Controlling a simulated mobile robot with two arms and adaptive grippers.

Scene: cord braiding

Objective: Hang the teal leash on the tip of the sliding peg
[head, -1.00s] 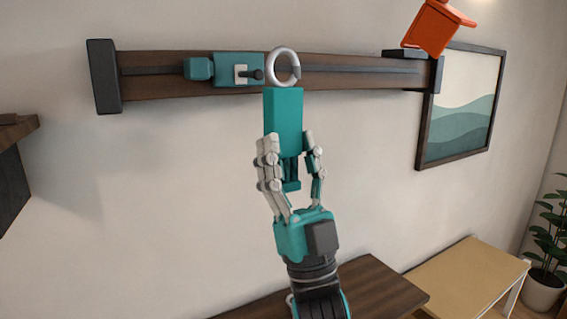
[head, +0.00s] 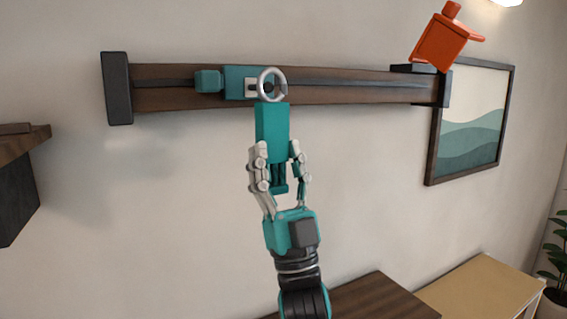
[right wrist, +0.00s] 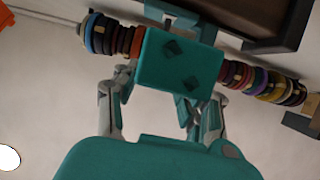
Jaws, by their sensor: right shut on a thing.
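The teal leash (head: 272,133) is a teal block with a pale metal ring (head: 260,85) on top. My right gripper (head: 277,170) is shut on its lower part and holds it upright below the rail. In the right wrist view the teal block (right wrist: 180,62) sits between the fingers. The ring overlaps the plate's right side and hides the peg's tip. I cannot tell whether the ring is around the peg or only in front of it. My left gripper is out of view.
The dark wooden rail (head: 350,92) has dark end blocks. An orange object (head: 447,42) is above its right end, near a framed picture (head: 470,125). A wooden table (head: 375,300) is below. Several coloured rings (right wrist: 262,83) show in the right wrist view. The wall beneath the rail is clear.

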